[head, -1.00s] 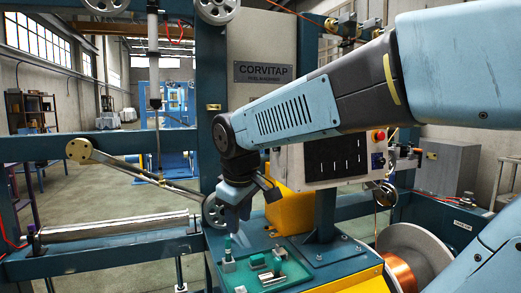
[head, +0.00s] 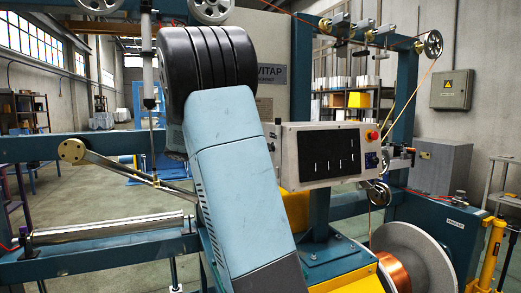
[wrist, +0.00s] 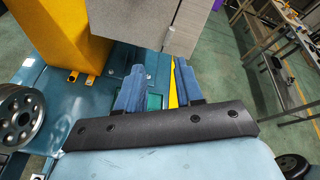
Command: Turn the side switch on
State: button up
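The control box (head: 325,155) stands on a blue post right of centre in the head view. It has a dark panel with several small switches and a red button (head: 373,135). A small dark blue fitting (head: 373,161) is at its right end; I cannot tell whether this is the side switch, or its setting. In the wrist view, my gripper (wrist: 160,68) has two blue fingers spread apart with nothing between them. A grey box-like body (wrist: 200,35) is just beyond the fingertips. My arm hides the gripper in the head view.
A yellow block (wrist: 62,32) stands left of the gripper in the wrist view, with a metal wheel (wrist: 20,115) at the left edge. The copper reel (head: 410,262) is at lower right in the head view.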

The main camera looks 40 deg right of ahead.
jog(key=w+a+r+n+g+h, duration=0.1)
jog(key=w+a+r+n+h, duration=0.1)
jog(key=w+r+n+h, duration=0.3)
jog(key=m+y, duration=0.1)
send_near(270, 147)
jog(key=w+x, duration=0.1)
jog(key=x, duration=0.7)
jog(key=shift+f, duration=0.1)
jog(key=shift+c, duration=0.3)
